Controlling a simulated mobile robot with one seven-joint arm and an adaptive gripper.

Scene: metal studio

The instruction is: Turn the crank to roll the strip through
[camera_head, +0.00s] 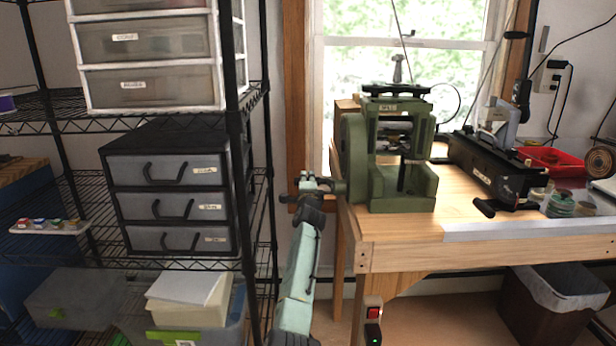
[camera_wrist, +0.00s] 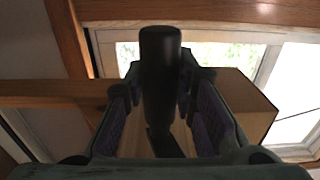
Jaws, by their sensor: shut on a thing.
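The green rolling mill (camera_head: 425,184) stands on the left end of the wooden workbench. My gripper (camera_head: 328,186) is at the mill's left side, just beyond the bench's left edge. In the wrist view, the crank's black cylindrical handle (camera_wrist: 161,75) stands between my two fingers, which are shut on it. The handle's far end sticks up past the fingertips. The rest of the crank is mostly hidden in the head view. I cannot make out the strip at the rollers.
The wooden workbench (camera_head: 400,252) has a black machine (camera_head: 490,172) and a red tray (camera_head: 550,160) to the right of the mill. A black wire shelf with grey drawers (camera_head: 170,207) stands left of my arm. A window is behind the mill.

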